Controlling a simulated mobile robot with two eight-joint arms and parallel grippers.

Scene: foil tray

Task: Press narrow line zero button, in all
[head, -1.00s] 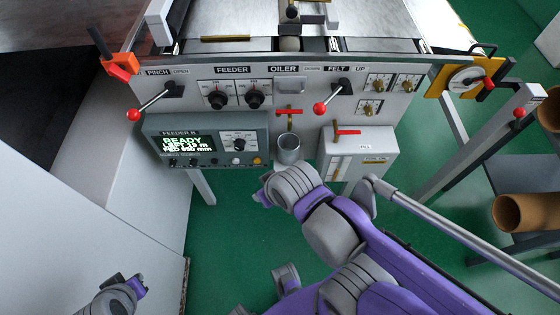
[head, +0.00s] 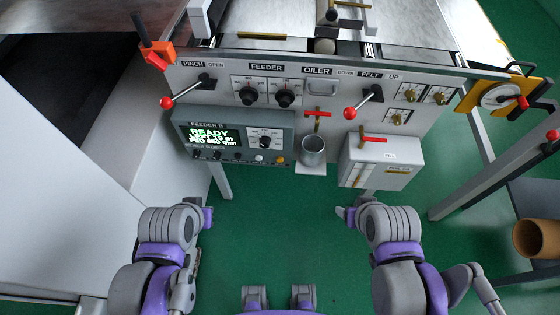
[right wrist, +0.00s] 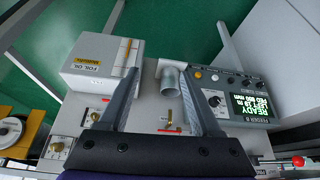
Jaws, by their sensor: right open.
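The grey FEEDER B control box (head: 280,135) hangs on the front of the machine, with a lit green-text display (head: 211,136) reading READY. Below the display is a row of small dark controls (head: 215,155), a pale button (head: 258,158) and an orange button (head: 280,160); their small labels are unreadable. The box also shows in the right wrist view (right wrist: 228,85). My left gripper (head: 207,216) is below the box, apart from it; its jaws are unclear. My right gripper (head: 345,213) is open and empty below the oil box; its two fingers show in the wrist view (right wrist: 158,75).
A metal cup (head: 313,152) stands on a small shelf right of the control box. A white oil box (head: 385,165) is further right. Red-knobbed levers (head: 350,113) stick out from the panel. A brown tube (head: 538,238) lies at far right. Green floor is clear below.

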